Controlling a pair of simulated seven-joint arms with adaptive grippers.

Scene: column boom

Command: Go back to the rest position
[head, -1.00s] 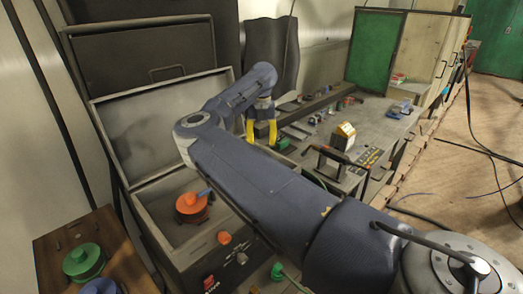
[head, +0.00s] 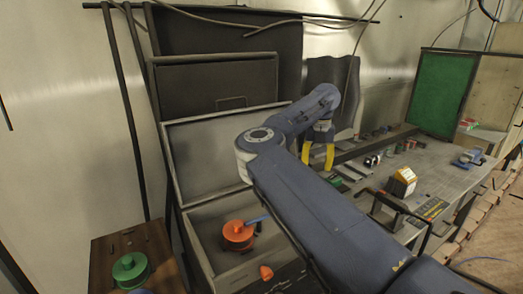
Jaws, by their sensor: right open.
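My right gripper (head: 318,155) shows in the head view at the end of my blue-grey arm, with two yellow fingers pointing down. The fingers are apart and nothing is between them. It hangs beyond the right side of the open box (head: 222,137), near the workbench (head: 440,175). My left gripper is outside the view.
The open box holds an orange round object (head: 237,236). A green round object (head: 130,269) stands on a brown wooden surface (head: 103,250) at lower left. A yellow-and-white block (head: 402,183) and several small parts are on the workbench. A green panel (head: 440,92) stands behind.

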